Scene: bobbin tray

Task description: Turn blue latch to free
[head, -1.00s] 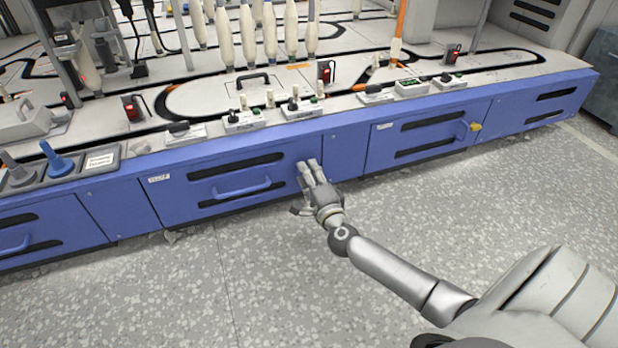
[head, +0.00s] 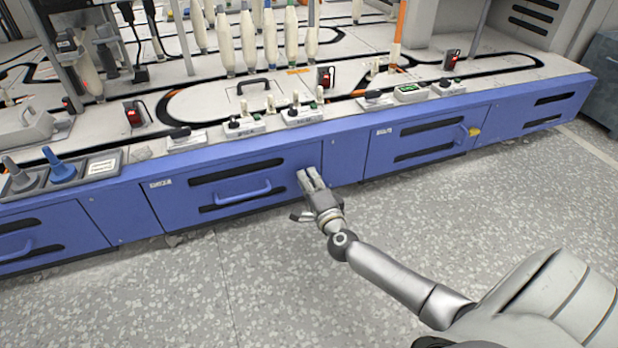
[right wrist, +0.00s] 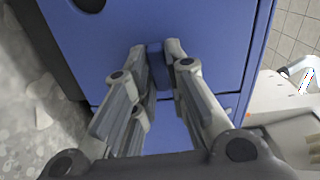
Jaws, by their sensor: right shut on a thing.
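The blue latch (right wrist: 158,66) shows in the right wrist view as a small blue block on the blue panel (right wrist: 215,35). My right gripper (right wrist: 158,48) is shut on it, with one fingertip on each side. In the head view my right gripper (head: 308,176) is at the right end of the blue drawer front (head: 180,208), and its fingers hide the latch there. I cannot tell how far the latch is turned. My left gripper is not in view.
The drawer has a blue bar handle (head: 245,193) left of my gripper. A yellow piece (head: 474,131) sits on the drawer front to the right. Switch boxes (head: 243,126) and bobbins stand on the table above. The speckled floor (head: 250,290) in front is clear.

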